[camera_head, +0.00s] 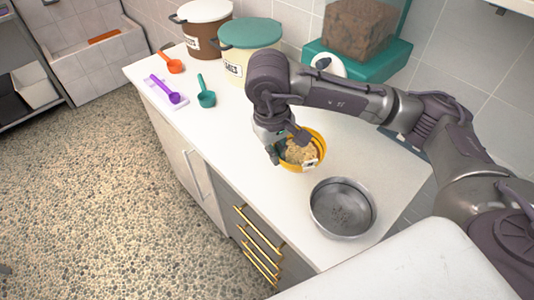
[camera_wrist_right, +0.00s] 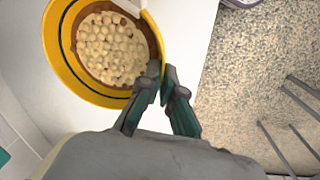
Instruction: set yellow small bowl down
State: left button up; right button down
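The yellow small bowl (camera_head: 321,143), filled with light, lumpy pieces, is upright over the white counter, left of and behind the steel bowl. My right gripper (camera_head: 287,148) is at its left side in the head view. In the right wrist view the yellow bowl (camera_wrist_right: 58,58) fills the upper left, and the fingertips (camera_wrist_right: 163,76) straddle its rim, one inside and one outside, closed on it. Whether the bowl's underside touches the counter cannot be told. My left gripper is not in view.
Purple (camera_head: 174,97), teal (camera_head: 206,97) and orange (camera_head: 174,66) scoops lie at the left. Lidded bins (camera_head: 247,68) and a teal-based dispenser (camera_head: 357,67) stand along the wall. The counter left of the bowl is clear.

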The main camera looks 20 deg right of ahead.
jog(key=w+f, duration=0.1)
jog(key=w, duration=0.1)
jog(key=w+a+f+p, duration=0.1)
jog(key=w+f, duration=0.1)
jog(key=w, duration=0.1)
jog(key=w+f+p, duration=0.1)
jog(key=w+f, duration=0.1)
jog(key=shift+w+a, duration=0.2)
jog(key=shift+a, duration=0.2)
notch_tip(320, 180, down, 3)
jog(key=shift+f+p, duration=0.1)
jog(key=shift+p, duration=0.7)
jog(key=shift+f, duration=0.25)
jog(key=shift+f+b, duration=0.2)
jog(key=shift+b, duration=0.1)
jog(key=c, duration=1.3)
grip_release()
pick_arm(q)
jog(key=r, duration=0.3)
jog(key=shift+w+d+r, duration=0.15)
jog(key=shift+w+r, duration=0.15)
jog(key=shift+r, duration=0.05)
pick_arm(e)
jog(key=shift+r, duration=0.1)
